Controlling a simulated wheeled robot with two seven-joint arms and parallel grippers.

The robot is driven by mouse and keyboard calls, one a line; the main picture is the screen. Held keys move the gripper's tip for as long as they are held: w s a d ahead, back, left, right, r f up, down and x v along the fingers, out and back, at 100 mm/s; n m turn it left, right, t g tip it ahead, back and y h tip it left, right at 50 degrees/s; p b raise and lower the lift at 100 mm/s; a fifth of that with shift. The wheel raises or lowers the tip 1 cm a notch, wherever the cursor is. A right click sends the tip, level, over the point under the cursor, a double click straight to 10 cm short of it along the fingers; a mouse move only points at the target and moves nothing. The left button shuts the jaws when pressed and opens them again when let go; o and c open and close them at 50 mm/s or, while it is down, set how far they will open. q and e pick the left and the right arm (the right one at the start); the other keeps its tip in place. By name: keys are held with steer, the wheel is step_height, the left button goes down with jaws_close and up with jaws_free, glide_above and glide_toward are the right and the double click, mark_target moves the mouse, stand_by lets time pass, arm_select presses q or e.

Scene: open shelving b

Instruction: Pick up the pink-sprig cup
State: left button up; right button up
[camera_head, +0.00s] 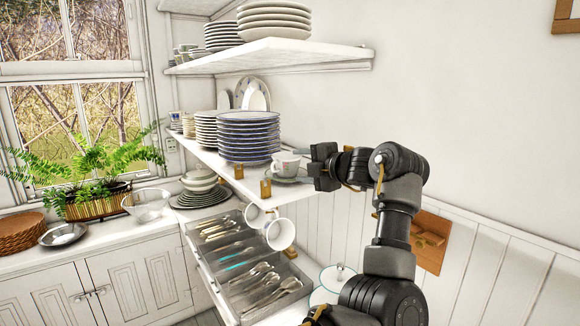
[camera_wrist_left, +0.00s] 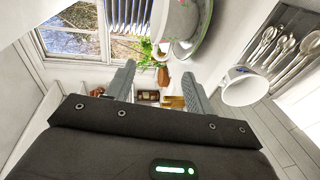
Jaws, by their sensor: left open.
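A white cup (camera_head: 285,165) sits on a saucer (camera_head: 294,180) near the front end of the middle shelf; its sprig is too small to make out in the head view. In the left wrist view a white cup with small pink-red and green marks (camera_wrist_left: 180,22) shows at the top edge, partly cut off, with the saucer (camera_wrist_left: 207,35) beside it. My left gripper (camera_head: 317,166) is just right of the cup, open, apart from it. Its two fingers show in the left wrist view (camera_wrist_left: 158,75) with nothing between them. My right gripper is not in view.
Stacked blue-rimmed plates (camera_head: 248,137) stand behind the cup on the middle shelf (camera_head: 222,169). White cups (camera_head: 281,234) hang below the shelf, above a cutlery tray (camera_head: 262,284). An upper shelf (camera_head: 290,53) holds more plates. The wall side at right is open.

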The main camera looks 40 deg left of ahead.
mark_target(280, 163)
arm_select(q)
steer(key=p+x, duration=0.2)
steer(key=x, duration=0.2)
steer(key=shift+w+r+p, duration=0.15)
steer(key=shift+w+p, duration=0.05)
steer(key=shift+p, duration=0.2)
steer(key=shift+w+a, duration=0.15)
steer(key=shift+a, duration=0.1)
steer(key=shift+a+f, duration=0.15)
steer(key=shift+f, duration=0.1)
steer(key=shift+a+r, duration=0.1)
steer(key=p+x, duration=0.4)
steer(key=p, duration=0.1)
steer(key=shift+a+r, duration=0.1)
steer(key=shift+a, duration=0.25)
steer(key=shift+a+f, duration=0.25)
steer(key=shift+d, duration=0.25)
steer(key=c, duration=0.5)
steer(key=shift+a, duration=0.15)
steer(key=c, duration=0.4)
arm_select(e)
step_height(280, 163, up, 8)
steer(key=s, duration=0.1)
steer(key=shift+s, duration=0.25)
